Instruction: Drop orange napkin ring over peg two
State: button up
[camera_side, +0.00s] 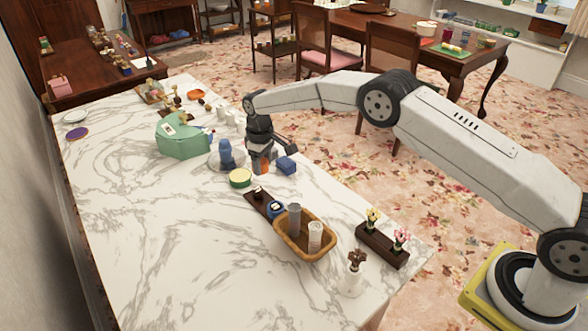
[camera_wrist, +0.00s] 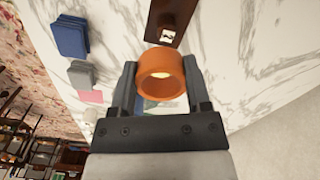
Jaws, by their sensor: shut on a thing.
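My gripper (camera_side: 261,160) is shut on the orange napkin ring (camera_side: 264,165) above the right edge of the marble counter. In the wrist view the orange napkin ring (camera_wrist: 162,74) sits between the two fingers of my gripper (camera_wrist: 163,85), its opening facing the camera. A dark wooden strip (camera_side: 263,204) lies on the counter nearer the side camera, apart from the ring. It carries a small pale label and a blue item. The wrist view shows a dark strip (camera_wrist: 174,14) with a pale label beyond the ring. I cannot tell which peg is peg two.
A blue block (camera_side: 286,165) stands close right of my gripper; a dark blue object (camera_side: 226,153) and a green round tin (camera_side: 240,178) stand to its left. A wicker basket (camera_side: 297,250) holds two cylinders. The counter's left middle is clear.

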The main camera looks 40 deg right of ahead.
aim_at(260, 190)
jog(key=shift+w+a+f+n, duration=0.1)
jog(key=shift+w+a+n, duration=0.25)
jog(key=shift+a+n, duration=0.3)
jog(key=shift+d+f, duration=0.1)
jog(key=shift+f, duration=0.05)
jog(key=shift+f, duration=2.75)
jog(key=shift+f, duration=2.05)
dwell(0.3)
jog(key=o, duration=1.3)
jog(key=shift+r, duration=0.15)
jog(key=shift+r, duration=3.8)
